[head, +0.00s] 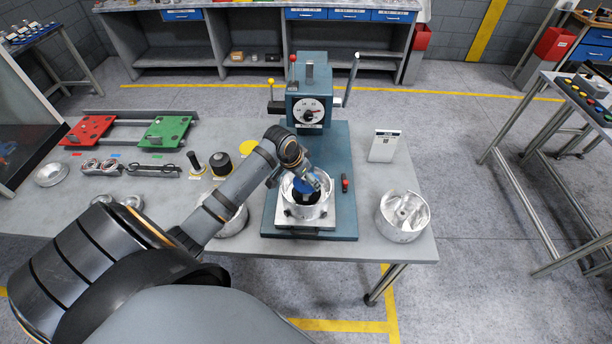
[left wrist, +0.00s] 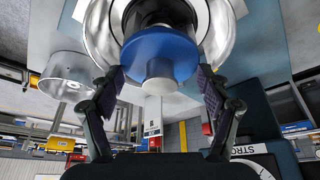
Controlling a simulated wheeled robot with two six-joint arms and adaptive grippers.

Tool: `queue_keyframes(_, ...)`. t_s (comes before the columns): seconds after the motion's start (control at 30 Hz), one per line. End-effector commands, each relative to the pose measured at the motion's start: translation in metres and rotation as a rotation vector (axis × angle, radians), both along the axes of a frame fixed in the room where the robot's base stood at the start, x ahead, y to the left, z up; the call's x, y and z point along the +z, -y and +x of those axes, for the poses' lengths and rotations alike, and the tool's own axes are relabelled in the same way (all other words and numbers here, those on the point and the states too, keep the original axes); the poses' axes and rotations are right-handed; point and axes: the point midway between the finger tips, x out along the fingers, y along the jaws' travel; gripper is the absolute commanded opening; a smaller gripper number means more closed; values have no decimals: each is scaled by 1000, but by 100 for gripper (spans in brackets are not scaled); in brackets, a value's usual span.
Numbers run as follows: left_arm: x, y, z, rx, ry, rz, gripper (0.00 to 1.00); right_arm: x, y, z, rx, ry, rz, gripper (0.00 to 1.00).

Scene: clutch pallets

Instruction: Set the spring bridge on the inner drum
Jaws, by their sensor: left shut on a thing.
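My left gripper (head: 305,183) is over a silver drum (head: 305,210) on the press base. It is shut on a blue disc-shaped piece with a grey stub (left wrist: 160,55), its fingers on either side of the disc. In the left wrist view the disc is at the mouth of the silver drum (left wrist: 98,28), with a dark part (left wrist: 160,12) beyond it. I cannot tell whether the disc touches the drum. The labels do not show which piece is the spring bridge. My right gripper is not in view.
The press (head: 310,105) with dial and levers stands behind the drum. A finned silver drum (head: 402,217) is at the right, another drum (head: 232,222) partly behind my arm. A red-black tool (head: 345,183) and white card stand (head: 384,145) are nearby. Red and green pallets (head: 165,131) lie left.

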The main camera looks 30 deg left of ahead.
Motion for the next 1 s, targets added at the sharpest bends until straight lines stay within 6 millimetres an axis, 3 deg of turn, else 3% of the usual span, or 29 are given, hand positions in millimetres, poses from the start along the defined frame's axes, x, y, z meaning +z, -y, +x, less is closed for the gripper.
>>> queue_keyframes(0.73,-5,0,0,0,1,1,29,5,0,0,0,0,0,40)
queue_keyframes(0.77,-5,0,0,0,1,1,79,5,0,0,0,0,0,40)
queue_keyframes(0.9,-5,0,0,0,1,1,98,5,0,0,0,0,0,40)
queue_keyframes(1.0,-5,0,0,0,1,1,100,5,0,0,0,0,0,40)
